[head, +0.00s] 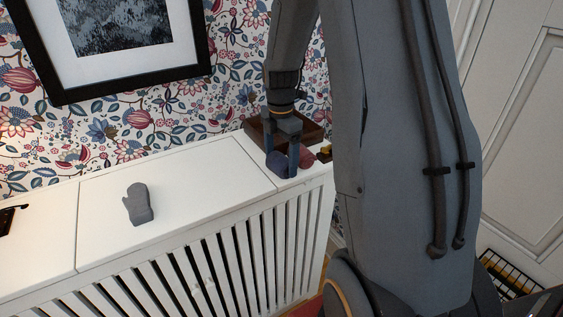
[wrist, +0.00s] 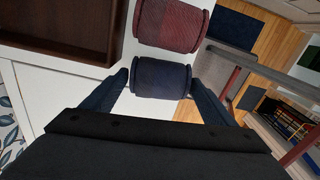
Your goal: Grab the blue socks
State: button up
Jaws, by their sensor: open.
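The blue socks (wrist: 160,79), a dark blue rolled bundle, lie on the white radiator cover, between the fingertips of my gripper (wrist: 164,82) in the wrist view. In the head view the blue socks (head: 276,164) show at the cover's right end, partly behind a finger. My gripper (head: 281,150) is open and points down at them. I cannot tell whether either finger touches them. A dark red rolled bundle (wrist: 172,25) lies right beside the blue one; it also shows in the head view (head: 306,158).
A dark wooden tray (wrist: 62,27) sits close by on the white cover (head: 175,185). A grey mitten (head: 139,204) lies further left, with a dark object (head: 8,218) at the far left. The cover between mitten and socks is clear. A patterned wall with a framed picture (head: 125,40) stands behind.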

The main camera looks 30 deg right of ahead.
jog(key=shift+f, duration=0.6)
jog(key=c, duration=0.8)
jog(key=shift+r, duration=0.1)
jog(key=shift+c, duration=0.2)
